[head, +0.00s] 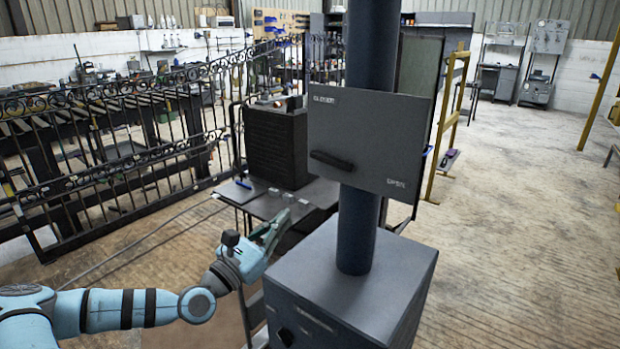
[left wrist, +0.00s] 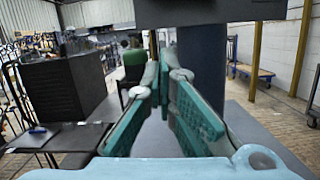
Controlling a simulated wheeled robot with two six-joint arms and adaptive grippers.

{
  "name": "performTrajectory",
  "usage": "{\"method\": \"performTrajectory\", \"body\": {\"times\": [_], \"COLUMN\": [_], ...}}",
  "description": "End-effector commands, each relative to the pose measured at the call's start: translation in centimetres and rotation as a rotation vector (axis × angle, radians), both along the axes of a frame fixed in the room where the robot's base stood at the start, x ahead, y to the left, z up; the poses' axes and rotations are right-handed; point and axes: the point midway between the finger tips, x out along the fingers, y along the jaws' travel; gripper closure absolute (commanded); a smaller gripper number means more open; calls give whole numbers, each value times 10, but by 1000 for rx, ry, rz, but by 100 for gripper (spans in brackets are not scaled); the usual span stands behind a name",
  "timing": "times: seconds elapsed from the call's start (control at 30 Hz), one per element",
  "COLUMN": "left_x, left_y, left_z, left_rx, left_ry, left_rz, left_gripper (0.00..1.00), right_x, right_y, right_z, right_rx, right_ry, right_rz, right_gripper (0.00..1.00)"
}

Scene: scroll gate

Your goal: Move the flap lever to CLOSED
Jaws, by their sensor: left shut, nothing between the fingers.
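The flap lever (head: 331,160) is a short black bar on the left part of a dark grey panel (head: 375,125). It lies nearly level, its right end slightly lower. The panel reads CLOSED at its upper left and OPEN at its lower right. My left gripper (head: 282,218) is below and to the left of the lever, apart from it. In the left wrist view its green fingers (left wrist: 169,55) meet at the tips, shut and empty. The panel's lower part (left wrist: 205,10) shows at the top there, but the lever does not. My right gripper is not in view.
The panel is fixed to a thick dark blue post (head: 357,225) on a grey box (head: 350,285). A low dark table (head: 262,203) with a stack of black trays (head: 275,145) stands behind my left gripper. An iron railing is at the left; the floor at right is open.

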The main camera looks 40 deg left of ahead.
Motion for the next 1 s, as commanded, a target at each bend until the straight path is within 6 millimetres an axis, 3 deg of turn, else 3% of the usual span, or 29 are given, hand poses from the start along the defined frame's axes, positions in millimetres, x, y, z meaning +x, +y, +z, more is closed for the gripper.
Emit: {"method": "performTrajectory", "body": {"times": [0.23, 0.43, 0.57, 0.87, 1.0], "left_x": [8, 28, 50, 104, 101], "left_y": [-4, -3, 0, -4, -5], "left_z": [1, 1, 14, 40, 59], "left_rx": [-7, -8, -21, -20, -10], "left_ry": [-8, -14, -15, -10, -4], "left_rz": [-7, -8, 3, -6, -6], "left_gripper": [100, 100, 100, 100, 100], "right_x": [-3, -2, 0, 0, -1], "right_y": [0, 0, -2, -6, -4], "right_z": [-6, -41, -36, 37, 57], "right_rx": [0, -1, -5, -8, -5], "right_ry": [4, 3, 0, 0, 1], "right_rz": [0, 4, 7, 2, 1], "right_gripper": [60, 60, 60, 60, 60]}}
